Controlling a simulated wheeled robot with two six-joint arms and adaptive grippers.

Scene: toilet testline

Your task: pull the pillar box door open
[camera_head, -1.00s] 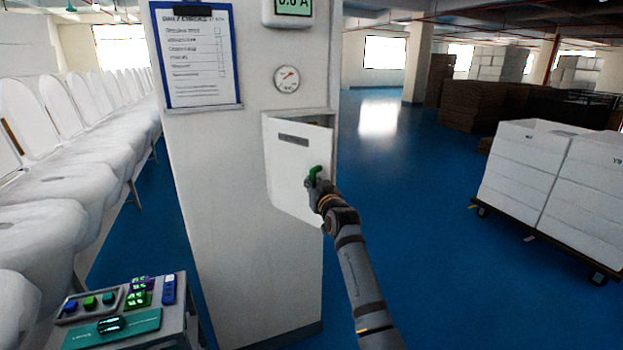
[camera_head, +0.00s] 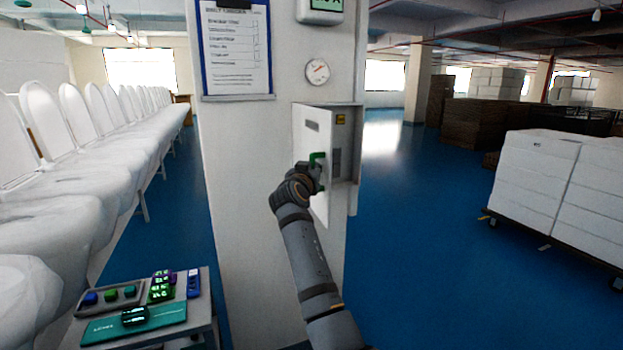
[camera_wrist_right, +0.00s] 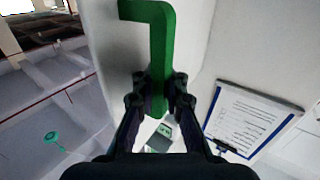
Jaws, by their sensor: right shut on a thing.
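The pillar box door (camera_head: 312,150) is a white panel on the side of the white pillar (camera_head: 245,200). It stands well open, swung out to the left, and the grey inside of the box (camera_head: 347,145) shows with a small yellow label. My right gripper (camera_head: 318,172) is shut on the green door handle (camera_head: 319,157). In the right wrist view both fingers (camera_wrist_right: 160,100) close on the upright bar of the green handle (camera_wrist_right: 158,50). My left gripper is in neither view.
A clipboard (camera_head: 236,55) and a round gauge (camera_head: 317,71) are on the pillar above the door. A small cart (camera_head: 205,328) with coloured devices stands at lower left, beside a row of white toilets (camera_head: 60,190). Blue floor (camera_head: 430,250) is clear to the right, up to stacked white boxes (camera_head: 535,185).

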